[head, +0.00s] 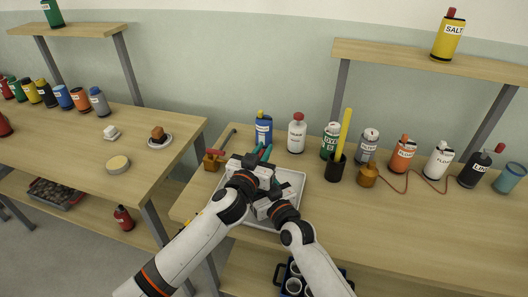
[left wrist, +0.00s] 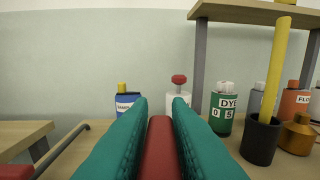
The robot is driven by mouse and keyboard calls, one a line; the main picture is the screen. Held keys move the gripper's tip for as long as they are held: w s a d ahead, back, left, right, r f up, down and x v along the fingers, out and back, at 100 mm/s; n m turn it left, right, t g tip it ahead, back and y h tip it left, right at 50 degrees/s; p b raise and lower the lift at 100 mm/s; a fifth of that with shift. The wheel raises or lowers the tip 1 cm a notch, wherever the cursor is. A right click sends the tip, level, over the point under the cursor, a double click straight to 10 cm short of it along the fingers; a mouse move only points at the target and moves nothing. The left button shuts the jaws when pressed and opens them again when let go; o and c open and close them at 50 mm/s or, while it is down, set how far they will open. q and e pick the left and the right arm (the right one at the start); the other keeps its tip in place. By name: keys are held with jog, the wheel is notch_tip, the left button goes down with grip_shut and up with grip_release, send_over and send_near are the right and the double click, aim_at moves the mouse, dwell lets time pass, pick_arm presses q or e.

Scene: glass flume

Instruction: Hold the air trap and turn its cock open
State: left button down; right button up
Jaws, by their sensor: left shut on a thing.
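My left gripper (head: 266,152) is over the back of a white tray, its teal fingers close together. In the left wrist view the teal fingers (left wrist: 160,130) are shut on a smooth dark red bar-like thing (left wrist: 160,140). Only its upper face shows, and I cannot tell for sure that it is the air trap. No cock can be made out on it. My right gripper (head: 262,207) is low over the tray, close below the left one.
The white tray (head: 297,178) lies under both grippers. Behind stand a blue bottle (head: 263,130), a white red-topped bottle (head: 297,136) and a green dye bottle (head: 330,143). A black cup (head: 335,170) holds a yellow stick.

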pick_arm(q)
jog(key=shift+y, duration=0.3)
pick_arm(e)
jog(key=shift+f, duration=0.1)
pick_arm(q)
jog(key=c, duration=1.4)
grip_release()
jog(key=shift+c, duration=0.2)
jog(key=shift+s+a, duration=0.1)
jog(key=v, duration=1.1)
jog(key=shift+s+a, duration=0.15)
jog(key=shift+s, duration=0.2)
jog(key=shift+f, duration=0.1)
pick_arm(e)
jog(key=o, duration=1.1)
